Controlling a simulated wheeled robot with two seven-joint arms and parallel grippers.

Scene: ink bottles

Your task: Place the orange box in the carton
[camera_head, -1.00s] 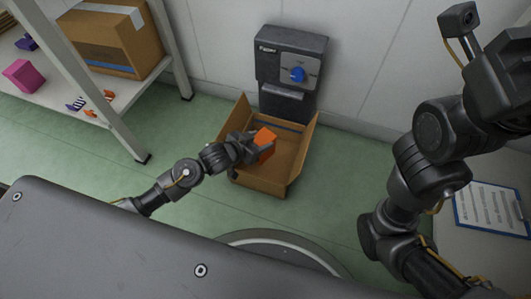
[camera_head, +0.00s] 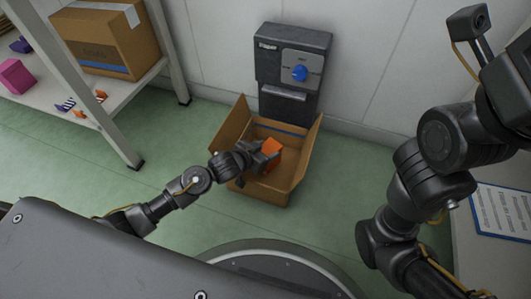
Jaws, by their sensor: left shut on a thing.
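The orange box (camera_head: 272,147) is a small bright block held in the jaws of my left gripper (camera_head: 264,155). The left gripper is shut on it, and both appear over the open carton (camera_head: 266,194). The carton is brown cardboard with its flaps spread, standing on the green floor below the wall unit. The gripper hides part of the carton's inside. I cannot tell whether the orange box touches the carton's bottom. My right arm rises at the right side, and its fingertips are outside the picture.
A dark wall unit with a blue knob (camera_head: 299,73) is behind the carton. A shelf (camera_head: 122,95) at the left holds a taped cardboard box (camera_head: 105,42), a magenta box (camera_head: 16,76) and small items. A clipboard (camera_head: 500,222) lies at the right. Green floor is free left of the carton.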

